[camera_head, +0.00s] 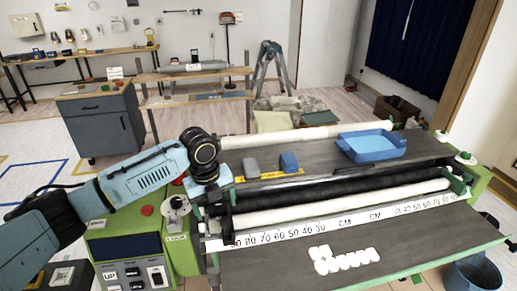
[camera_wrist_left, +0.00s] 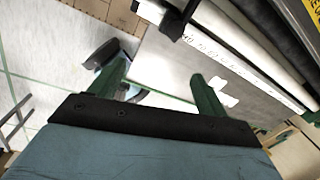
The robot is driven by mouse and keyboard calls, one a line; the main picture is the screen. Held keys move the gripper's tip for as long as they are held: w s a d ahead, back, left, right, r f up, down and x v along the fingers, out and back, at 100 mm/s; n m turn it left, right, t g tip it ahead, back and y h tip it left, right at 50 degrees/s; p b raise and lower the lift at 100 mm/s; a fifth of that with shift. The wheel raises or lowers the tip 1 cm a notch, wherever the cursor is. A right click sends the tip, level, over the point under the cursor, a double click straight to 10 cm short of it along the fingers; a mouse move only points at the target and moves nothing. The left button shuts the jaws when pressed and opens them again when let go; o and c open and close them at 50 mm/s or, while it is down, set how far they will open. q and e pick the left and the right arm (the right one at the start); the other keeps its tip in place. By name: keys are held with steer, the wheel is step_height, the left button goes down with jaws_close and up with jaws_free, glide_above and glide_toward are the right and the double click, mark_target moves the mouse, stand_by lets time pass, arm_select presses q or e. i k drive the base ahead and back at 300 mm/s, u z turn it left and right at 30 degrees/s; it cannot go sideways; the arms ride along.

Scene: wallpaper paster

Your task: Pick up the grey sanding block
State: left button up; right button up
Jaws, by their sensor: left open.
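The grey sanding block (camera_head: 251,167) lies on the dark rear deck of the pasting machine, just left of a blue block (camera_head: 289,162). My left gripper (camera_head: 222,222) hangs in front of the deck, to the left of and nearer than the grey block, and apart from it. In the left wrist view my left gripper (camera_wrist_left: 160,86) has its two green fingers spread, with nothing between them. The grey block does not show in the wrist view. My right gripper is in neither view.
A blue tray (camera_head: 371,147) stands on the deck at right. White rollers and a measuring scale (camera_head: 330,229) cross the machine in front of the blocks. A control panel (camera_head: 130,265) is at lower left. A blue bucket (camera_head: 474,274) stands at lower right.

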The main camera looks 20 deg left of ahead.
mark_target(250, 168)
steer(key=i, duration=0.95)
